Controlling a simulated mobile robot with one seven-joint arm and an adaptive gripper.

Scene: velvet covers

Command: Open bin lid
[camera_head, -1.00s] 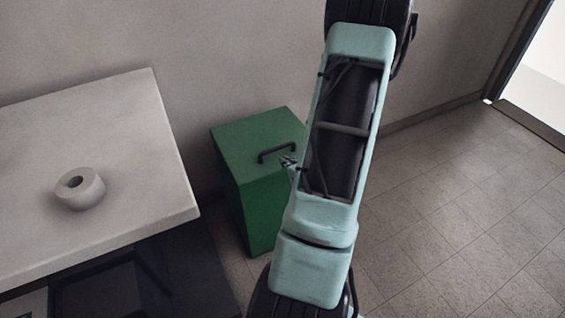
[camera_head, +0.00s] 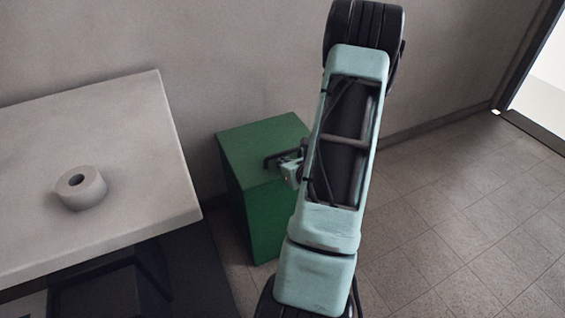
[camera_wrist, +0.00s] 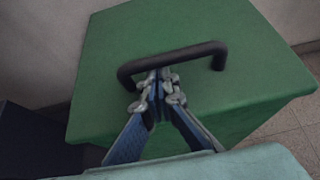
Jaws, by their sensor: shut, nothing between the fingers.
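The green bin (camera_head: 258,190) stands on the floor against the wall, partly behind my arm in the head view. Its flat green lid (camera_head: 262,138) is closed and carries a dark bar handle (camera_head: 284,158). In the wrist view the handle (camera_wrist: 172,60) arches across the lid (camera_wrist: 190,28). My gripper (camera_wrist: 160,86) is shut and empty, its fingertips together at the near side of the handle, left of its middle. I cannot tell whether they touch the handle. In the head view my gripper (camera_head: 290,165) is small and partly hidden by my arm.
A pale table (camera_head: 110,120) with a white paper roll (camera_head: 81,188) stands left of the bin. The wall (camera_head: 230,60) is close behind the bin. Tiled floor (camera_head: 450,220) lies clear to the right, towards a bright doorway (camera_head: 540,90).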

